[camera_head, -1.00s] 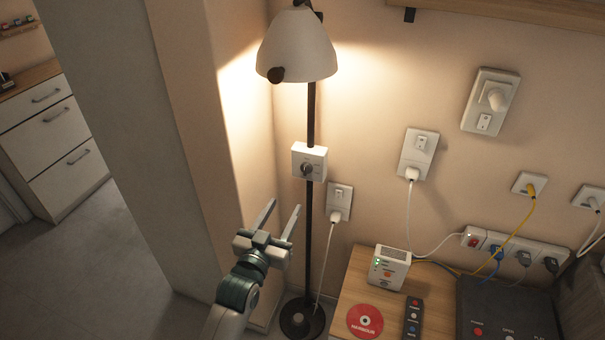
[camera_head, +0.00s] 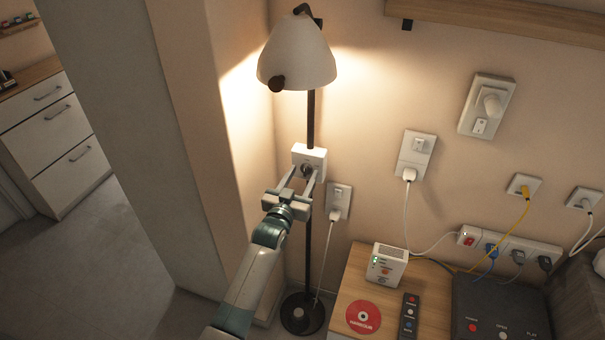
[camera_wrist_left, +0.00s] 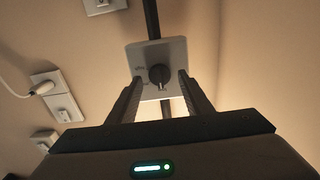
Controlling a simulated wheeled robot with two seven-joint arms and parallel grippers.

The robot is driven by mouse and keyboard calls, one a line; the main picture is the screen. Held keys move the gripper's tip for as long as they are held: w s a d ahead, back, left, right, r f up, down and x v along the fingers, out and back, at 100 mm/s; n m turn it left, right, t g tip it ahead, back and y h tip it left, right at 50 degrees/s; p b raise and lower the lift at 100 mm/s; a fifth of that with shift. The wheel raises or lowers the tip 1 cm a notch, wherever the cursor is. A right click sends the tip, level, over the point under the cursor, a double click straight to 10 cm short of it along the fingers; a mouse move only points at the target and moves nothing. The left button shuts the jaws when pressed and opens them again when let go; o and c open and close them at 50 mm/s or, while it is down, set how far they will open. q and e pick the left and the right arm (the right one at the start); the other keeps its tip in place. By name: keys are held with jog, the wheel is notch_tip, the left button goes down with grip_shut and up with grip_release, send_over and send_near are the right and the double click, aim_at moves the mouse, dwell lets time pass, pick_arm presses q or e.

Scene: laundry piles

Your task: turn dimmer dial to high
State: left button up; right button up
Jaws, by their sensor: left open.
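The dimmer is a white box (camera_head: 318,155) fixed on the dark pole of a floor lamp (camera_head: 297,52), whose light is on. Its dark round dial (camera_wrist_left: 159,75) faces my left gripper and shows in the left wrist view between the two fingers. My left gripper (camera_head: 302,178) is open, with its fingertips just in front of the box, one on each side of the dial. I cannot tell whether the fingers touch the dial. In the head view the fingers partly cover the dial. My right gripper is not in view.
A wall outlet with a plug (camera_head: 338,202) is right of the pole. A wooden table (camera_head: 349,287) holds a white device (camera_head: 388,265), a red disc (camera_head: 363,317) and a remote (camera_head: 409,316). A wall corner (camera_head: 240,150) is close on the left.

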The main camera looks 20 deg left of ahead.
pick_arm(q)
jog(key=shift+w, duration=0.3)
jog(key=c, duration=1)
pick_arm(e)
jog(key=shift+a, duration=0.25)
